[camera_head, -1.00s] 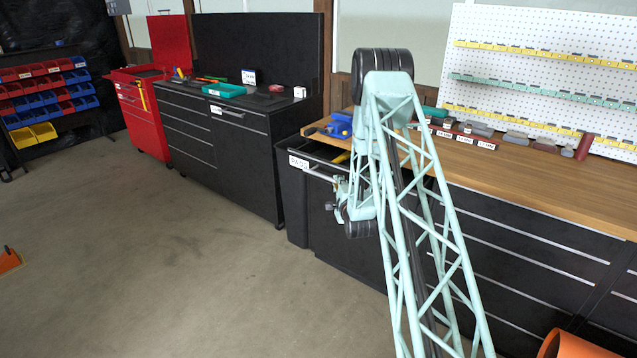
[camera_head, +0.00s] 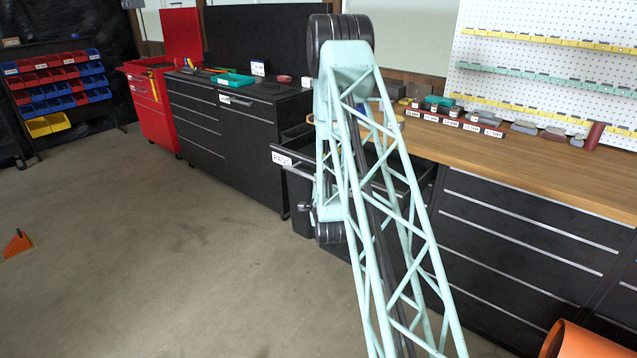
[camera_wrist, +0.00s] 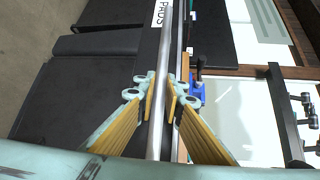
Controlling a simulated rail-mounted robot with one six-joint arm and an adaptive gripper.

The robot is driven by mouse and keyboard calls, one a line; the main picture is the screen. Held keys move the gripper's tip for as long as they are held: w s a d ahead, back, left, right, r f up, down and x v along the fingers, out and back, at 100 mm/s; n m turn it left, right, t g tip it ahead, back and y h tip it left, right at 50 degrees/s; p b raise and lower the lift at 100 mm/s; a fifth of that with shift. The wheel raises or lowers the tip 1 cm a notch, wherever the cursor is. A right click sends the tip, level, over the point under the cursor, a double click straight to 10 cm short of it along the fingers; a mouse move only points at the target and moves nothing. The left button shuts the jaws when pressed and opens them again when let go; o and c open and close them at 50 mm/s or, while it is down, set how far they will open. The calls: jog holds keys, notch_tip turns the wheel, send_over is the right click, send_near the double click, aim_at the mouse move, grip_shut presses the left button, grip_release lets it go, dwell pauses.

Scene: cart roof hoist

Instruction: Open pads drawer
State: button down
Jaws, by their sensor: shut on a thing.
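The pads drawer (camera_head: 281,171) is dark, with a white PADS label on its front, and stands pulled out from the bench. My arm covers much of it in the head view. Its silver bar handle (camera_wrist: 167,60) runs up the middle of the wrist view beside the PADS label (camera_wrist: 162,14). My gripper (camera_wrist: 159,97) has its yellow-padded fingers on both sides of the bar, shut on it. In the head view the fingers are mostly hidden behind my arm.
The wooden workbench (camera_head: 520,170) with closed drawers stands to the right. A black cabinet (camera_head: 245,140) and a red cabinet (camera_head: 150,105) stand to the left. An orange cylinder (camera_head: 580,342) is at the lower right.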

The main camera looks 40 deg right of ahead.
jog(key=c, duration=2.7)
grip_release()
jog(key=shift+v, duration=6)
jog(key=shift+r, duration=0.1)
